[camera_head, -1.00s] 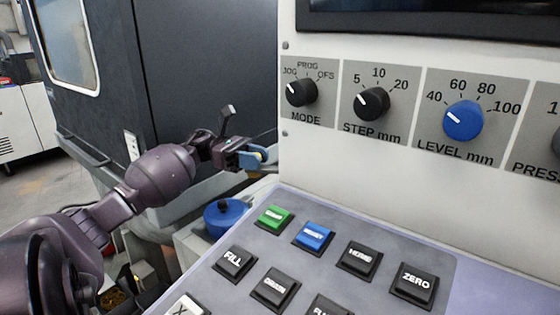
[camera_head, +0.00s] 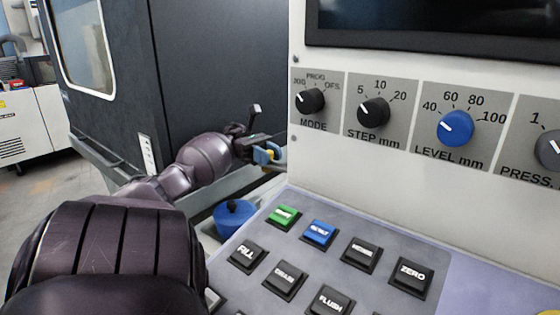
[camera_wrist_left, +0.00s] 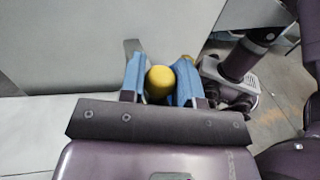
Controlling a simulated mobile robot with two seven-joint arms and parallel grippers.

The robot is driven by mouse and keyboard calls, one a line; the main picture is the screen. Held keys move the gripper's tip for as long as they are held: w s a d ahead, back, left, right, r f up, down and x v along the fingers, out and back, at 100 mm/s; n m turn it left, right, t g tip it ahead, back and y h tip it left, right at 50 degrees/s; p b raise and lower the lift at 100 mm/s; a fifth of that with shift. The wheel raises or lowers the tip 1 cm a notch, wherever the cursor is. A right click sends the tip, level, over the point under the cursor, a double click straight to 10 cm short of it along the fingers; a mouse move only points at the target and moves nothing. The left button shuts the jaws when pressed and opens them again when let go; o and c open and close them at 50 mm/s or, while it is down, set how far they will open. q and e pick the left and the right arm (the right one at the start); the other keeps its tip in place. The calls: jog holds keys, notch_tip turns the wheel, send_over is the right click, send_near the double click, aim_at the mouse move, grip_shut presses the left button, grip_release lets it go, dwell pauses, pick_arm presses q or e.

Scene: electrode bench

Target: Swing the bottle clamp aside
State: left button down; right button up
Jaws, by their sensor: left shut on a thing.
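My left gripper (camera_head: 268,155) is at the left edge of the control cabinet, in front of the dark enclosure wall. Its blue fingers are shut on a yellow rounded knob, which shows clearly between them in the left wrist view (camera_wrist_left: 160,80). I cannot tell how the knob joins the bottle clamp, as the clamp's body is hidden. My right gripper is not in view.
The white control panel (camera_head: 330,165) with dials rises on the right. Its sloping keypad (camera_head: 425,250) carries a green, a blue and several black buttons. The dark enclosure (camera_head: 220,70) stands behind my arm. Grey floor (camera_head: 50,170) shows at left.

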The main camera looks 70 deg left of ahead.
pick_arm(q)
jog(key=shift+f, duration=0.15)
jog(key=shift+g, duration=0.3)
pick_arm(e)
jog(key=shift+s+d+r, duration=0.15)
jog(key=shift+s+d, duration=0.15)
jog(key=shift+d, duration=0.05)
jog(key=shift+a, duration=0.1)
pick_arm(q)
jog(key=c, duration=0.9)
grip_release()
jog(key=shift+a, duration=0.1)
jog(key=shift+o, duration=0.2)
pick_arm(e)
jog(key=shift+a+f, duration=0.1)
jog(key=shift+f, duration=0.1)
